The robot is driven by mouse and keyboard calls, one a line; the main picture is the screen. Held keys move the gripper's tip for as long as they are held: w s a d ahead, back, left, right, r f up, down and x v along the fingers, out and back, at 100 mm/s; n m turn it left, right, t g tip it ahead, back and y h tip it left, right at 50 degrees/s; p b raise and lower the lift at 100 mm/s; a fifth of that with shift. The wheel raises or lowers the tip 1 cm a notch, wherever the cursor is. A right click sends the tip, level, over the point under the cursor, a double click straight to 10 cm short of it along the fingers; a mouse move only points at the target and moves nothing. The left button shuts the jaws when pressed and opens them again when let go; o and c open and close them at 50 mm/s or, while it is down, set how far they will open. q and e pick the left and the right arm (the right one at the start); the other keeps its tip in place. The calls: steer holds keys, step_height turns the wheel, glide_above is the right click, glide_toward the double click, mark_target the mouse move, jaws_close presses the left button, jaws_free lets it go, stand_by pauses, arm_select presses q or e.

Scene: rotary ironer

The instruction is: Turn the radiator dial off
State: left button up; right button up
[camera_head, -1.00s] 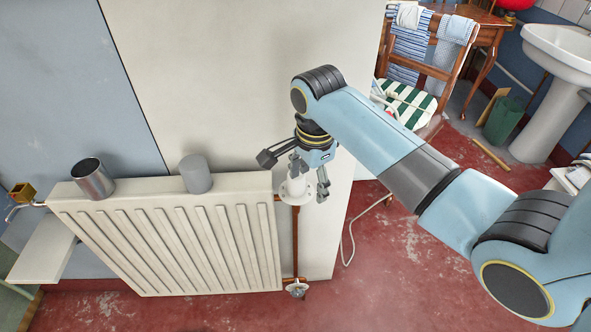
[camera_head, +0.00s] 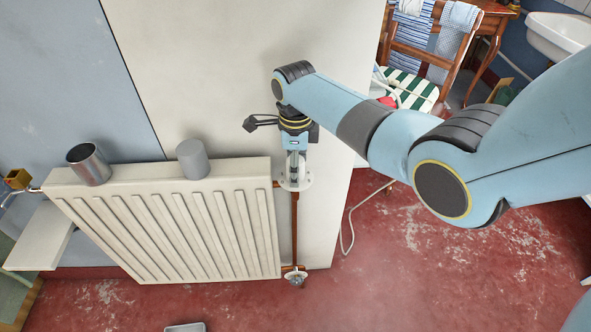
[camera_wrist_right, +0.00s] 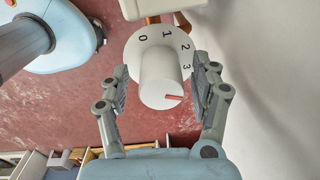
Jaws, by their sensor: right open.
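The radiator dial (camera_wrist_right: 160,75) is a white round knob on a white disc marked 0, 1, 2 and 3. A red mark on the knob points to the lower right in the right wrist view, away from the 0; I cannot tell the exact number it meets. In the head view the dial's white disc (camera_head: 296,183) sits at the radiator's right end, partly covered by my gripper. My right gripper (camera_wrist_right: 161,88) is open, with one finger on each side of the knob; it also shows in the head view (camera_head: 293,167). Contact is not clear. My left gripper is out of view.
The white radiator (camera_head: 165,225) carries a metal cup (camera_head: 88,165) and a grey cylinder (camera_head: 192,160) on top. A copper pipe (camera_head: 294,230) runs down from the dial to a floor valve (camera_head: 295,278). A chair (camera_head: 415,85) stands behind my arm.

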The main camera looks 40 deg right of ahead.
steer(key=shift+f, duration=0.4)
steer(key=c, duration=1.2)
